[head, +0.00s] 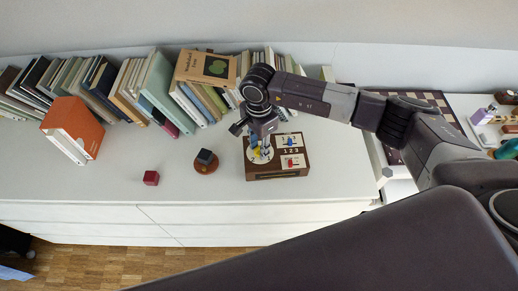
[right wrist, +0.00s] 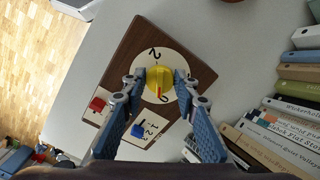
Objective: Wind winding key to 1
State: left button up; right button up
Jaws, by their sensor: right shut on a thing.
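A brown wooden box (head: 275,174) stands on the white cabinet top; it also fills the middle of the right wrist view (right wrist: 148,38). On it is a white round dial (right wrist: 168,53) with a 2 and a 0 showing. The winding key, a yellow knob (right wrist: 158,76), sits at the dial's centre. Its red mark points close to the 0. My right gripper (head: 261,150) comes down over the dial and is shut on the yellow knob, one finger on each side. The fingers hide parts of the dial, and I see no 1 on it. My left gripper is not in view.
The box also carries a red slider (right wrist: 97,104) and a blue one (right wrist: 138,130). A red cube (head: 151,178) and a dark cube on a round brown base (head: 206,167) stand to the left. Books (head: 158,85) line the back. The front left of the top is clear.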

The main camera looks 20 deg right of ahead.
jog(key=m+b, duration=0.1)
jog(key=m, duration=0.1)
jog(key=m+b, duration=0.1)
jog(key=b, duration=0.1)
jog(key=shift+w+f+m, duration=0.15)
jog(key=shift+f+m, duration=0.05)
jog(key=shift+m, duration=0.2)
jog(key=m+b, duration=0.3)
jog(key=m, duration=0.1)
jog(key=shift+w, duration=0.1)
jog(key=m+b, duration=0.2)
jog(key=m, duration=0.2)
jog(key=shift+r+b, duration=0.1)
jog(key=shift+b, duration=0.25)
jog(key=shift+w+d+r+m+b, duration=0.1)
jog(key=shift+m+b, duration=0.35)
jog(key=shift+m, duration=0.4)
jog(key=shift+r+m+b, duration=0.1)
jog(key=shift+m+b, duration=0.3)
jog(key=shift+m, duration=0.45)
jog(key=o, duration=1.1)
jog(key=shift+o, duration=0.2)
